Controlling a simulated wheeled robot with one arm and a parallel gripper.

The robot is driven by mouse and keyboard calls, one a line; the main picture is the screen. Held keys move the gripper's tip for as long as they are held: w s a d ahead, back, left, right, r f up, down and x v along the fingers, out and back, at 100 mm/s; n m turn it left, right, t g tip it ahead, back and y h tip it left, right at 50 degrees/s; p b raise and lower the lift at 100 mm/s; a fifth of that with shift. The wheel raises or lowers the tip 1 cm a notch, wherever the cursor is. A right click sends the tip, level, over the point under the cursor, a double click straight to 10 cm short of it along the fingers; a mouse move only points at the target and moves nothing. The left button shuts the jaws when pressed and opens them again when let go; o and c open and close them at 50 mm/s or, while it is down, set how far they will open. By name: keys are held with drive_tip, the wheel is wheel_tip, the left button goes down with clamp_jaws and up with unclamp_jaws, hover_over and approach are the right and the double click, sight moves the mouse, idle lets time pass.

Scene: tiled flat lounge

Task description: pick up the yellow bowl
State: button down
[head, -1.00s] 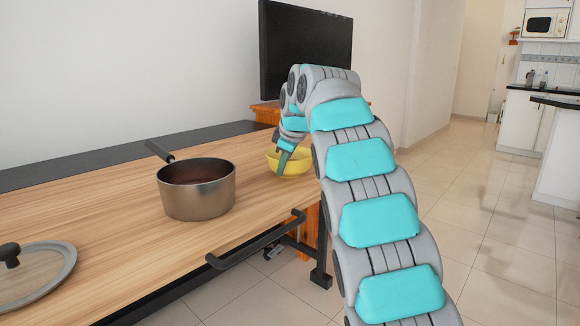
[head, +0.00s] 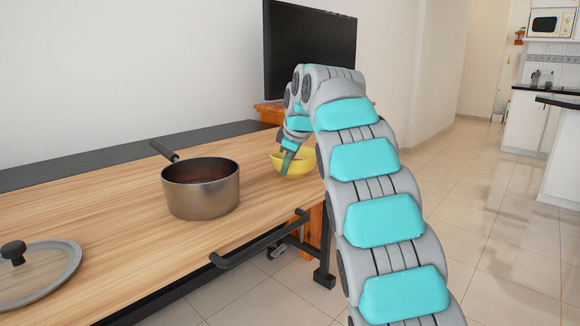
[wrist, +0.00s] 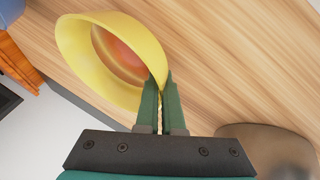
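The yellow bowl (head: 298,163) is at the far right end of the wooden table in the head view, partly hidden behind my gripper (head: 285,163). In the wrist view the bowl (wrist: 84,57) fills the upper left, with an orange-red patch visible inside. The two green fingers of my gripper (wrist: 160,88) are close together at the bowl's near rim, with a thin strip of yellow between them. They are shut on the rim. I cannot tell whether the bowl is clear of the table.
A steel pot (head: 200,190) with a dark handle stands on the wooden table (head: 120,225), left of the bowl. A glass lid (head: 40,275) lies at the table's front left. A black screen (head: 310,50) stands behind. Tiled floor (head: 500,225) is open on the right.

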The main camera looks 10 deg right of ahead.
drive_tip(key=shift+r, duration=0.25)
